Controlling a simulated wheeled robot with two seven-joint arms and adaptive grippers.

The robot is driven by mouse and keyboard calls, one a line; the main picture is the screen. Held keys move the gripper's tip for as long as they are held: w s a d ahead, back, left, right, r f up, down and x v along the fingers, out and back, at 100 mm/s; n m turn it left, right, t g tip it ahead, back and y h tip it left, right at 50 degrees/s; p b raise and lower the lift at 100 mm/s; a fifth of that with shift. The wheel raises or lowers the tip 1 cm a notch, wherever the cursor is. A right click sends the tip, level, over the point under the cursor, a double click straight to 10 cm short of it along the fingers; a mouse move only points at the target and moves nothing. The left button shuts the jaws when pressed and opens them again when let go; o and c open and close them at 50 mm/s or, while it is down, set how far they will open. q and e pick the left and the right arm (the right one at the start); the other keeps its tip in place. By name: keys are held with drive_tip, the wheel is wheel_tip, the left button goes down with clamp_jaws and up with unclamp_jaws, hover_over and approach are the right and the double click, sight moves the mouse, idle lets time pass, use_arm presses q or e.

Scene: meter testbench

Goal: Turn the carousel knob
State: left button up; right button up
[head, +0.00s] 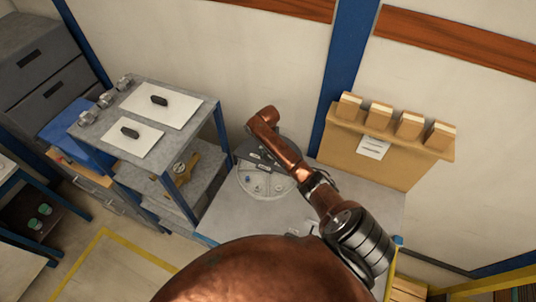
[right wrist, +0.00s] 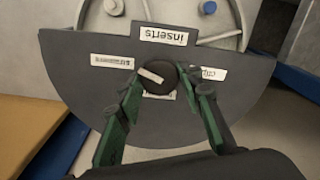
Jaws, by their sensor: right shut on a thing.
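The carousel is a round light-grey tray (head: 262,186) with dividers, and it also shows in the right wrist view (right wrist: 215,28). A dark half-disc cover (right wrist: 75,65) with white labels lies over part of it; one label reads "inserts", upside down. The black round knob (right wrist: 160,77) with a white mark stands on the cover. My right gripper (right wrist: 162,88) is shut on the knob, one green finger on each side of it. In the head view my right arm reaches over the carousel and hides the knob. My left gripper is not in view.
The carousel stands on a grey table (head: 222,215). At left is a metal shelf (head: 120,85) with white sheets and dark handles. A blue post (head: 345,65) rises at the back wall.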

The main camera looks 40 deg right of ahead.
drive_tip(key=m, duration=0.6)
drive_tip(key=shift+s+a+f, duration=0.3)
drive_tip(key=shift+s+f, duration=0.05)
drive_tip(key=shift+f, duration=0.05)
drive_tip(key=m, duration=0.7)
drive_tip(key=shift+m, duration=0.3)
drive_tip(key=o, duration=0.8)
drive_tip(key=shift+c, duration=0.2)
drive_tip(key=o, duration=0.4)
drive_tip(key=shift+w+d+r, duration=0.2)
drive_tip(key=shift+w, duration=0.05)
drive_tip(key=shift+c, duration=0.2)
drive_tip(key=shift+r, duration=0.1)
